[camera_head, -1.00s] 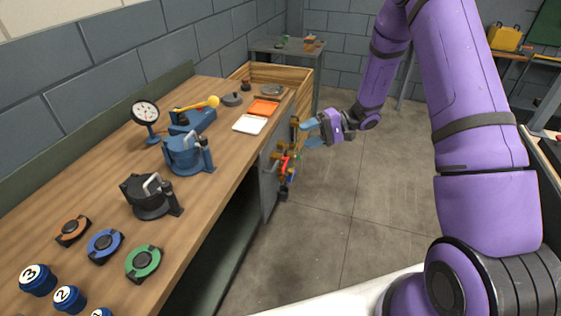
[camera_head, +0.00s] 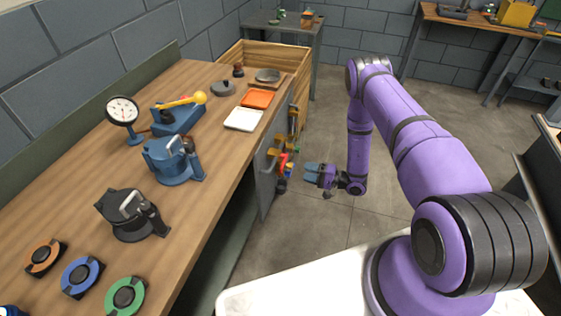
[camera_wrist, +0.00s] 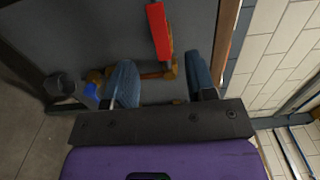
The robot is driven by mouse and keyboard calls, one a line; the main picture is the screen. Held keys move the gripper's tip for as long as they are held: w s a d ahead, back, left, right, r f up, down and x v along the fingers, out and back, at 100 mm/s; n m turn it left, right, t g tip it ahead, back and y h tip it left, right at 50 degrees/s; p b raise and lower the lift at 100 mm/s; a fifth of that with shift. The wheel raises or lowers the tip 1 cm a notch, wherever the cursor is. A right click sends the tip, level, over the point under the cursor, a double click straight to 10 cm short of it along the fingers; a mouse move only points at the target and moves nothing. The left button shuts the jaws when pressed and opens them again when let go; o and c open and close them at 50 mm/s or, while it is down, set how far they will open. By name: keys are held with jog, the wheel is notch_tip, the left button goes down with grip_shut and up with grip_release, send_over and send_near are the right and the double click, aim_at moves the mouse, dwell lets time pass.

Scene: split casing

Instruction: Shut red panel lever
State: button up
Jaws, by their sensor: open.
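The red lever (camera_head: 283,161) is on the grey panel (camera_head: 267,180) at the end of the workbench. In the wrist view the red lever (camera_wrist: 160,32) is a long bar, slightly tilted, above a brass fitting (camera_wrist: 155,74). My gripper (camera_head: 308,173) is just right of the panel, its blue fingers pointing at it. In the wrist view my gripper (camera_wrist: 160,65) is open and empty. The lever appears between and beyond the two fingers, and no contact shows. The exact gap to the lever cannot be told.
A blue handle (camera_wrist: 91,95) and a dark round knob (camera_wrist: 60,86) sit left of the fingers in the wrist view. The wooden workbench (camera_head: 215,150) carries clamps, a gauge and trays. The floor (camera_head: 335,225) right of the panel is clear.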

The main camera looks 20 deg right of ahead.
aim_at(282, 166)
jog(key=x, duration=1)
jog(key=shift+w+a+f, duration=0.15)
jog(key=shift+w+a, duration=0.05)
jog(key=shift+a, duration=0.1)
grip_shut()
